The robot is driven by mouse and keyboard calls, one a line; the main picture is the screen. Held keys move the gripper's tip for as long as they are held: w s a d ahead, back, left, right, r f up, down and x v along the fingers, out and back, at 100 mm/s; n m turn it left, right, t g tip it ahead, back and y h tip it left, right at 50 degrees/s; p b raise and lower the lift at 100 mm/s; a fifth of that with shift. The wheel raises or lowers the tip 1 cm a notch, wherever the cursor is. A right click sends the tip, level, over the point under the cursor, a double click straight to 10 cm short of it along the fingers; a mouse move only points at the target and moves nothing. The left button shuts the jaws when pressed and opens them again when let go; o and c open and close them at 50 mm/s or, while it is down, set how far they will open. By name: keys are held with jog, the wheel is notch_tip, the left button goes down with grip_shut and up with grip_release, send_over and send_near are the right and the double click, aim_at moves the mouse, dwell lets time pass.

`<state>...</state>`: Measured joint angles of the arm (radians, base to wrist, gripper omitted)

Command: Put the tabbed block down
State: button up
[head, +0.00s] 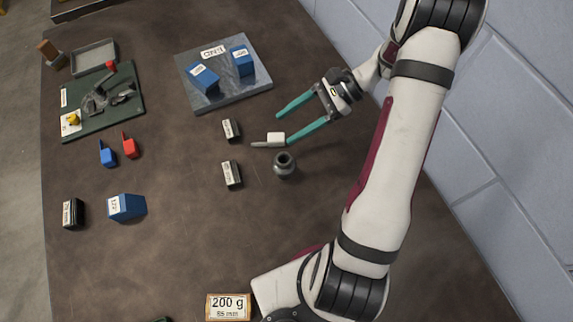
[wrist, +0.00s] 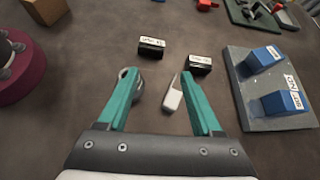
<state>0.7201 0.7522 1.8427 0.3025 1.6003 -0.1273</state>
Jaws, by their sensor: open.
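A small white block with a flat grey tab, which looks like the tabbed block (head: 276,139), lies on the brown table. In the wrist view the tabbed block (wrist: 173,98) lies between my fingers, nearer the right one, with its tab pointing away from my palm. My gripper (head: 287,127) is open, its two teal fingers apart; it also shows in the wrist view (wrist: 158,75). A gap shows on both sides of the block. I cannot tell the exact height of the fingertips above the table.
Two black labelled blocks (head: 231,129) (head: 231,174) stand near the tab. A grey plate (head: 225,98) carries blue blocks. Small blue (head: 108,154) and red (head: 130,146) pieces lie left.

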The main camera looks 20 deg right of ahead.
jog(key=s+a+r+n+g+h, duration=0.35)
jog(key=s+a+r+n, duration=0.3)
jog(key=a+r, duration=0.25)
jog(key=s+a+r+n+t+h, duration=0.1)
jog(key=s+n+h, duration=0.5)
jog(key=s, duration=0.6)
jog(key=shift+s+a+r+t, duration=0.4)
jog(key=shift+a+t, duration=0.05)
jog(key=shift+a, duration=0.1)
dwell(5.3)
